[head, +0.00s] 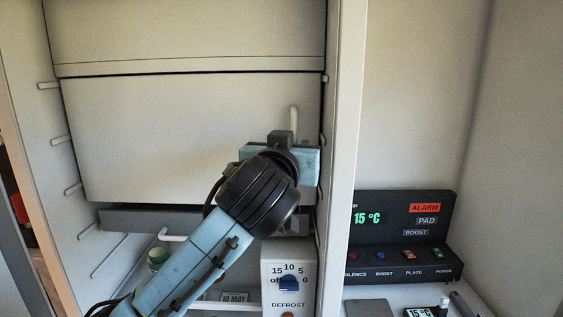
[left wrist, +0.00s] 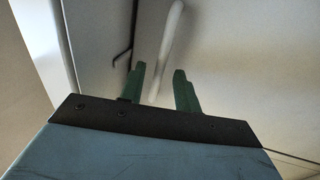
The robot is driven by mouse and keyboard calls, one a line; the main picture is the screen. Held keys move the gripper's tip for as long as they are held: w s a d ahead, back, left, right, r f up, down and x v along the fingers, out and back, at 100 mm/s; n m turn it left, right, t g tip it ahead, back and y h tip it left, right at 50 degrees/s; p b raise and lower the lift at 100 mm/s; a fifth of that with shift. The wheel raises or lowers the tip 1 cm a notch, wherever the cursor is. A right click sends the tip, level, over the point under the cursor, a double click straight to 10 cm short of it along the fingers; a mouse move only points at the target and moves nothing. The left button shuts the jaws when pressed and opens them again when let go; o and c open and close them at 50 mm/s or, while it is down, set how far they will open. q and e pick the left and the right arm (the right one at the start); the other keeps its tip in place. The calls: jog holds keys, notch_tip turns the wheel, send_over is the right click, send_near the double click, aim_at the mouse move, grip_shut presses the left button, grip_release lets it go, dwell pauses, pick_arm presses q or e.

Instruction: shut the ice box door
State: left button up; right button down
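The ice box door (head: 180,135) is a wide pale panel in the upper part of the white cabinet, with a thin dark seam along its top edge. It looks close to flush; I cannot tell whether it is fully shut. Its white upright bar handle (head: 294,119) is near the right edge. My left gripper (head: 300,142) is in front of the door's lower right, partly hidden by its own wrist. In the left wrist view its green fingers (left wrist: 160,70) are apart, with the handle (left wrist: 168,40) showing between them. Contact is unclear. My right gripper is not in view.
A grey tray or shelf (head: 125,219) sits below the door. A defrost dial box (head: 289,277) is below right. The cabinet's right wall edge (head: 345,130) stands close to the gripper. A black alarm panel (head: 400,235) showing 15 °C is outside, right.

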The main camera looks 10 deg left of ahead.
pick_arm(q)
jog(key=s+b, duration=0.3)
jog(key=s, duration=0.9)
jog(key=shift+a, duration=0.4)
